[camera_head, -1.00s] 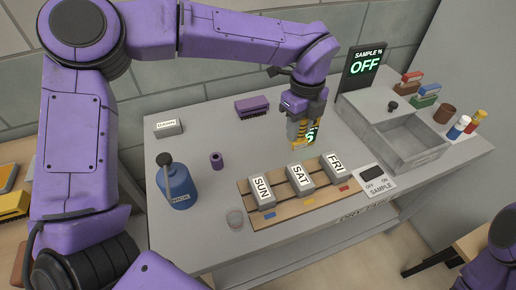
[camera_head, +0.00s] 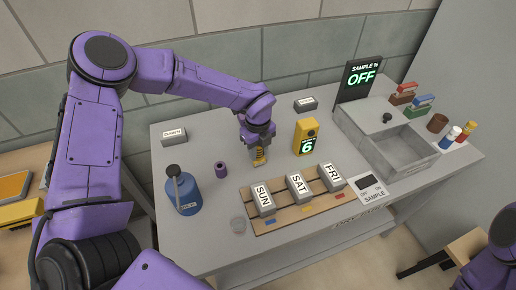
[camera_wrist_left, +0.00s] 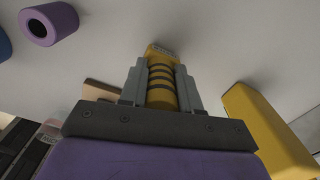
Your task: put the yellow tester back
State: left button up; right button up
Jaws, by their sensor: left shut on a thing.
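My left gripper (camera_head: 257,148) is shut on a yellow tester (camera_head: 260,158), over the middle of the grey table (camera_head: 220,148). In the left wrist view the tester (camera_wrist_left: 162,88) shows a yellow barrel with dark rings between the two grey fingers, and a small labelled end beyond them. Whether its lower end touches the table I cannot tell. A separate yellow meter (camera_head: 306,137) with a green "6" on its display stands upright to the right of the gripper; its yellow side (camera_wrist_left: 262,125) also shows in the wrist view. My right gripper is out of view.
A wooden rack (camera_head: 290,214) holds blocks marked SUN, SAT and FRI in front. A blue bottle (camera_head: 184,194) and a purple cylinder (camera_head: 220,169) stand left. A grey open bin (camera_head: 405,150), a dark OFF display (camera_head: 362,74) and several coloured items stand right.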

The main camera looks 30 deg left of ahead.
pick_arm(q)
jog(key=shift+s, duration=0.1)
jog(key=shift+f, duration=0.15)
jog(key=o, duration=0.9)
jog(key=shift+o, duration=0.2)
jog(key=shift+r, duration=0.7)
notch_tip(320, 180, up, 11)
jog(key=shift+r+b, duration=0.1)
jog(key=shift+b, duration=0.8)
